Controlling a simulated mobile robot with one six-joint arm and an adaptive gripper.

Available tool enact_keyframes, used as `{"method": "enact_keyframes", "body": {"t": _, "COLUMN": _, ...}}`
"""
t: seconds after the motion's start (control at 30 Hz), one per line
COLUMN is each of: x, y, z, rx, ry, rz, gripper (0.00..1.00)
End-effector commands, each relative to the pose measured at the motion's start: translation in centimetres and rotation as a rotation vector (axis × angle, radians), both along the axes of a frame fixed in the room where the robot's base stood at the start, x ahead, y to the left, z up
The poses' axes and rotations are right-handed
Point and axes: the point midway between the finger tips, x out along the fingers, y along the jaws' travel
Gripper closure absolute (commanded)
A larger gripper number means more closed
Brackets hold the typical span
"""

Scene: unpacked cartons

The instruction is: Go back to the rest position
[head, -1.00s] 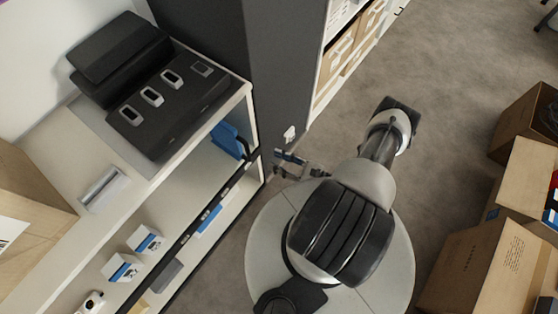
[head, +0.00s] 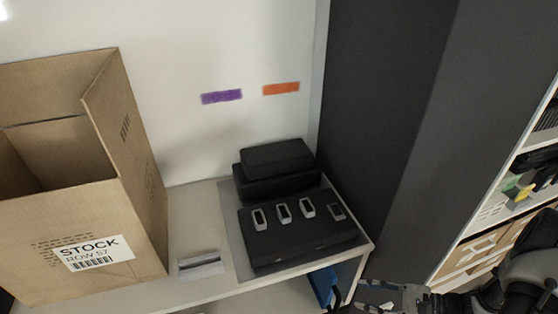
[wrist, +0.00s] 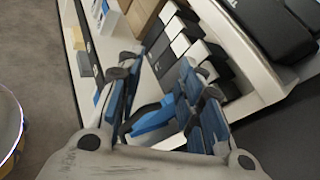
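My gripper (head: 385,298) shows at the bottom right of the head view, just right of the shelf unit's front corner, partly cut off by the frame. In the wrist view my gripper (wrist: 158,68) has its two fingers spread apart, with nothing seen held between them. Past the fingers are shelf items, among them a blue item (wrist: 152,119). The blue item also shows under the shelf top in the head view (head: 323,284), beside my gripper.
A shelf top (head: 195,215) bears an open carton (head: 140,190), a black device with several grey-framed slots (head: 300,235) and a small silver holder (head: 200,264). A dark tall panel (head: 390,120) stands right of it. Stocked shelves (head: 500,225) are further right.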

Motion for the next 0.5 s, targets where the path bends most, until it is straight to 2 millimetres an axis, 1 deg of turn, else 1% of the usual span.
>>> {"method": "enact_keyframes", "body": {"t": 0.03, "x": 0.2, "y": 0.7, "z": 2.2, "rx": -0.062, "ry": -0.020, "rz": 0.077, "gripper": 0.66}}
{"method": "enact_keyframes", "body": {"t": 0.2, "x": -0.5, "y": 3.2, "z": 8.1, "rx": -0.252, "ry": -0.075, "rz": 0.306, "gripper": 0.66}}
{"method": "enact_keyframes", "body": {"t": 0.37, "x": -2.0, "y": 5.4, "z": 12.9, "rx": -0.444, "ry": -0.144, "rz": 0.503, "gripper": 0.66}}
{"method": "enact_keyframes", "body": {"t": 0.5, "x": -3.8, "y": 7.1, "z": 16.6, "rx": -0.620, "ry": -0.218, "rz": 0.657, "gripper": 0.66}}
